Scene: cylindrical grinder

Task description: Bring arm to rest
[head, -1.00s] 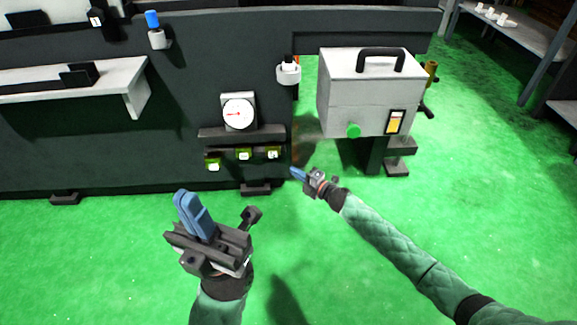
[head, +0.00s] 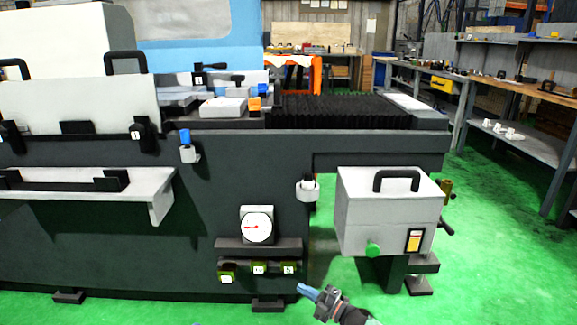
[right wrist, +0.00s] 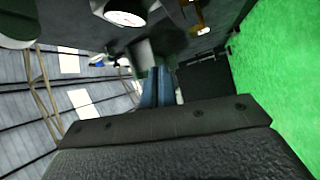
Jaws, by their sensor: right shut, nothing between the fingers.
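My right gripper (head: 304,289) shows at the bottom of the head view, pointing up and left. Its blue fingers are shut and hold nothing; they also show in the right wrist view (right wrist: 157,88). It appears in front of the grinder's dark base (head: 130,228), just below and right of the small green-framed switches (head: 259,268). I cannot tell the exact gap. My left gripper is not in the head view.
A grey box (head: 385,215) with a black handle and green button stands right of my right gripper. A round gauge (head: 257,227) sits above the switches. A grey shelf (head: 520,150) stands at the right. Green floor (head: 500,275) is clear at the lower right.

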